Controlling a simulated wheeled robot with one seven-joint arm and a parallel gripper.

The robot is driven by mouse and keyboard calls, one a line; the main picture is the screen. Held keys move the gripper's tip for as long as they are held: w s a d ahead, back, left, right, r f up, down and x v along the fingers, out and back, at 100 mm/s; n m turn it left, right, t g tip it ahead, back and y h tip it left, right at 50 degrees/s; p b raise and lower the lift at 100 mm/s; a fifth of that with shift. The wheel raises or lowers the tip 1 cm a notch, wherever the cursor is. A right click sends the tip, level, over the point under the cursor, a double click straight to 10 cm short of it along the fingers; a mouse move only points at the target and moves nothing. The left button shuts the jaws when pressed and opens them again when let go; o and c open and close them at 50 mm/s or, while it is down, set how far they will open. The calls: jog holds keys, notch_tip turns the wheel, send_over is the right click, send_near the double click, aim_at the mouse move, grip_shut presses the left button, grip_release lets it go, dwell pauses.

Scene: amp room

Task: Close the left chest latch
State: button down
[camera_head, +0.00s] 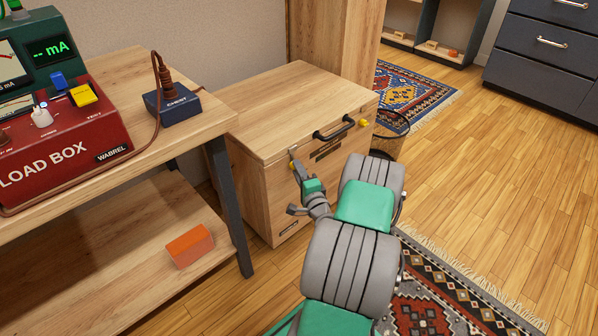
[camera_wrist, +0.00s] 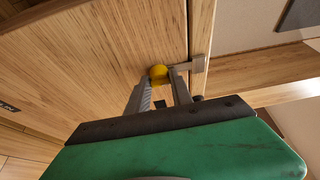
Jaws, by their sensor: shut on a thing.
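The wooden chest (camera_head: 262,190) stands on the floor with its lid (camera_head: 290,95) down. The left chest latch (camera_head: 293,164) is on the front near the left corner. In the wrist view its yellow knob (camera_wrist: 158,73) sits on the chest front, with a grey metal arm (camera_wrist: 190,65) reaching across the lid seam. My gripper (camera_head: 298,171) is at this latch. In the wrist view my gripper (camera_wrist: 160,82) has its two fingers shut on the yellow knob. The fingers partly hide the knob. The right latch (camera_head: 363,122) also has a yellow knob.
A dark handle (camera_head: 334,130) is on the chest front between the latches. A wooden bench (camera_head: 130,130) with a red load box (camera_head: 65,140) stands at the left, close to the chest. A patterned rug (camera_head: 440,295) lies in front. Open wood floor (camera_head: 510,170) is at the right.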

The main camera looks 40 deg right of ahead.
jog(key=c, duration=1.1)
grip_release()
jog(key=shift+v, duration=3.9)
